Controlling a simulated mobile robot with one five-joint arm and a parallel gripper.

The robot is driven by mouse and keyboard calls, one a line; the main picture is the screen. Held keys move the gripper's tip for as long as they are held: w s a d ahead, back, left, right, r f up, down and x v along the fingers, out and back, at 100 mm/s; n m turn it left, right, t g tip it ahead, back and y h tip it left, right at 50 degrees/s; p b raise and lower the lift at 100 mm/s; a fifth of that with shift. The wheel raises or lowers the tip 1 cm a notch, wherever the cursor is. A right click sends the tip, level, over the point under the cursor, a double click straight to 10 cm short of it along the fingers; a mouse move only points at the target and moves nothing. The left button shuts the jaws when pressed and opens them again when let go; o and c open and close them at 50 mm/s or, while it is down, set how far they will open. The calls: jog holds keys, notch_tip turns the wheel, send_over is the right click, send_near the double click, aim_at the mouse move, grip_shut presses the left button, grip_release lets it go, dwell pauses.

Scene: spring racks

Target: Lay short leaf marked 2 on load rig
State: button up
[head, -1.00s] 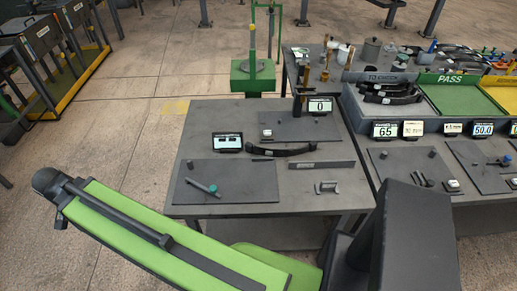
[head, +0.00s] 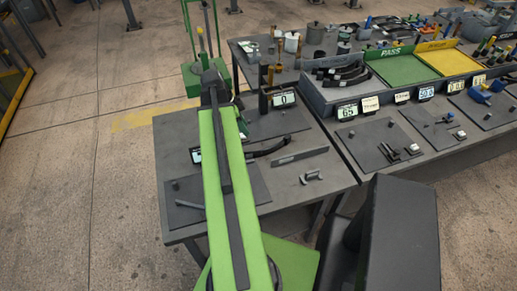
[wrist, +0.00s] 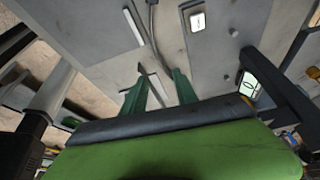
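A dark curved leaf (head: 262,149) lies on the near table, partly hidden behind my arm; no number on it is readable. In the wrist view the leaf (wrist: 155,42) runs down towards the space between my fingers. My gripper (wrist: 159,88) has its two green fingers apart, above the table; I cannot tell whether the leaf's end lies between them. In the head view my gripper (head: 240,113) is mostly hidden by my arm. What looks like the load rig (head: 265,98) is an upright frame beside a display reading 0 (head: 283,99).
A flat bar (head: 300,156) and a small bracket (head: 312,176) lie right of the leaf. Several dark leaves (head: 345,74) sit in a rack beside the green PASS tray (head: 400,68). The table's front right corner is clear.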

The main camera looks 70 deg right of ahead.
jog(key=b+x, duration=0.7)
jog(key=w+b+x, duration=0.1)
jog(key=b+x, duration=0.2)
jog(key=x, duration=0.1)
jog(key=shift+s+a+f+b, duration=0.1)
jog(key=shift+a+f+b, duration=0.15)
jog(key=shift+f+b, duration=0.15)
jog(key=shift+s+d+f+b, duration=0.15)
jog(key=shift+s+f+b, duration=0.05)
jog(key=shift+f+b, duration=0.1)
jog(key=shift+s+r, duration=0.1)
jog(key=b+x, duration=0.4)
jog(key=x, duration=0.1)
jog(key=shift+s, duration=0.3)
jog(key=shift+r, duration=0.1)
grip_shut()
